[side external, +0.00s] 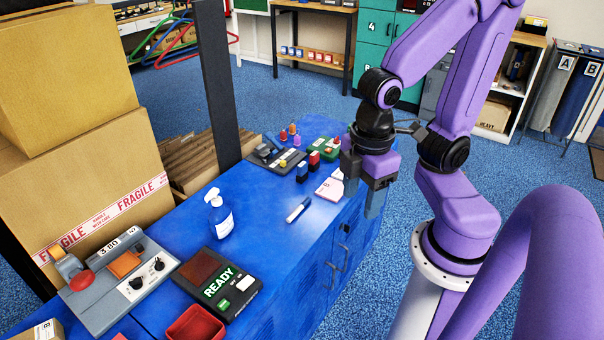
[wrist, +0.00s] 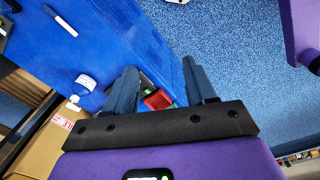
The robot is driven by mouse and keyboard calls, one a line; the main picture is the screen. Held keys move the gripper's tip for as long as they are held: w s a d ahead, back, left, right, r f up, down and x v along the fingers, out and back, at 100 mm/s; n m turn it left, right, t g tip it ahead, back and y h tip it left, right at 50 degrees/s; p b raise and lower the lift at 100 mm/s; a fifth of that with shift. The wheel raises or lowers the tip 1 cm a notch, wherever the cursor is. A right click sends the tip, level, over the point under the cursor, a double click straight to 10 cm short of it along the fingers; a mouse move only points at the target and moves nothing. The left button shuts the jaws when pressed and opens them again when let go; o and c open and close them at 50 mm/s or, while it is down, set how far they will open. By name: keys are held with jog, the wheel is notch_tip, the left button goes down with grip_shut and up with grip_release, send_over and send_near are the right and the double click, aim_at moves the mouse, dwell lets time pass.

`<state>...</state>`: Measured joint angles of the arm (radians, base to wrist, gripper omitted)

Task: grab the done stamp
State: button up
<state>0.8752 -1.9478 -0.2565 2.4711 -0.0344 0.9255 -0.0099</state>
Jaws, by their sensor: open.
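Two small upright stamps stand toward the far end of the blue bench in the side view: one dark with a blue part (side external: 302,173) and one dark with a red part (side external: 314,161). Their labels are too small to read, so I cannot tell which is the done stamp. My gripper (side external: 363,197) hangs at the bench's front edge, to the right of the stamps and apart from them. Its jaws are open, and no stamp is seen between the fingers in the wrist view (wrist: 161,93). A partly hidden red object (wrist: 157,100) shows beyond the fingers there.
A pink-and-white card (side external: 329,187) lies close to my gripper. A marker (side external: 298,209) and a spray bottle (side external: 219,216) are nearer the camera. A dark tray (side external: 266,154) and a green box (side external: 326,149) flank the stamps. Bare blue benchtop (side external: 262,215) lies around the marker.

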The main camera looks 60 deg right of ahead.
jog(key=w+d+f+n+h, duration=0.15)
jog(key=w+f+h, duration=0.25)
jog(key=w, duration=0.9)
jog(key=w+d+f+n+h, duration=0.15)
jog(key=w+f+h, duration=0.3)
jog(key=w, duration=0.85)
jog(key=n+h, duration=0.2)
jog(key=h, duration=0.3)
send_near(299, 167)
jog(key=x, duration=0.6)
jog(key=shift+f, duration=0.2)
jog(key=shift+x, duration=3.1)
jog(key=shift+r, duration=0.15)
jog(key=shift+c, duration=0.3)
grip_shut()
